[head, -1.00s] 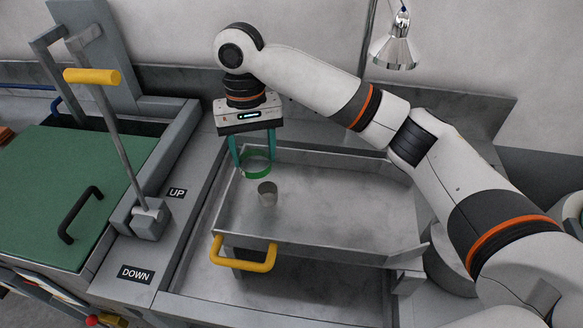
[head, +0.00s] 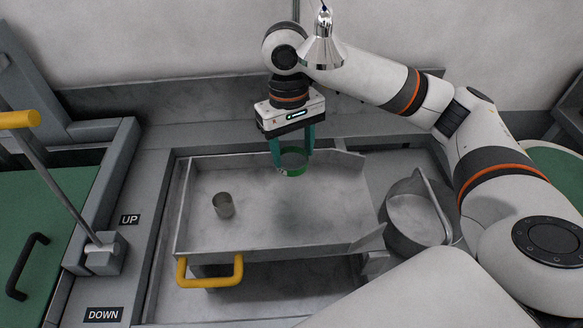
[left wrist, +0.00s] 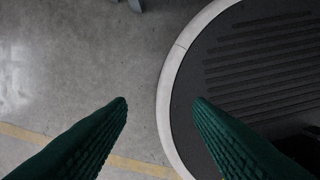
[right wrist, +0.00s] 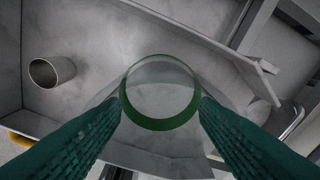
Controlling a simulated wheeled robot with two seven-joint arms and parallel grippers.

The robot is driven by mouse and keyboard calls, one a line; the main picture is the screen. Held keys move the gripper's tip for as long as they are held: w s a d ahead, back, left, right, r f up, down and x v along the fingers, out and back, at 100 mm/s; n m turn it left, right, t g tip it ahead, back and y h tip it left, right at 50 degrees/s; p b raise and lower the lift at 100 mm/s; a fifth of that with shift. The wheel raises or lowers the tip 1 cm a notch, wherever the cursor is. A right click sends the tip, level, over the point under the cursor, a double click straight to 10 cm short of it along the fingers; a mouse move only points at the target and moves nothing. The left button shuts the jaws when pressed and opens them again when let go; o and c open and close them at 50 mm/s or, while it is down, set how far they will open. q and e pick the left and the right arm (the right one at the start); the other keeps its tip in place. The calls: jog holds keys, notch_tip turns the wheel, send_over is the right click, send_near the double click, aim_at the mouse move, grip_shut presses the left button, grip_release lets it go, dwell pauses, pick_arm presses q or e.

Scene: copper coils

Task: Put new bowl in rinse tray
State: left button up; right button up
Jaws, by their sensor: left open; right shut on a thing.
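A green-rimmed bowl (head: 293,161) is held between the teal fingers of my right gripper (head: 291,158), above the back part of the metal rinse tray (head: 215,247). The right wrist view shows the bowl (right wrist: 160,92) as a green ring with a pale, see-through middle, pinched between both fingertips (right wrist: 160,100). The tray has a yellow handle (head: 210,272) at its front left. A small grey metal cup (head: 223,205) stands in the tray's left part, apart from the bowl. My left gripper (left wrist: 160,100) is open and empty above the floor.
A lever with a yellow grip (head: 18,119) stands at the left between UP and DOWN labels. A round grey container (head: 418,220) is right of the tray. A silver lamp (head: 322,45) hangs above. The tray's middle and right are bare.

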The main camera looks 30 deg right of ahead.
notch_tip(320, 180, down, 3)
jog(key=shift+w+a+r, duration=0.1)
jog(key=shift+f, duration=2.15)
jog(key=o, duration=1.1)
jog(key=shift+f, duration=0.1)
jog(key=shift+w+r, duration=0.25)
jog(key=shift+r, duration=1.7)
jog(key=shift+w+r, duration=0.2)
jog(key=shift+r, duration=1.75)
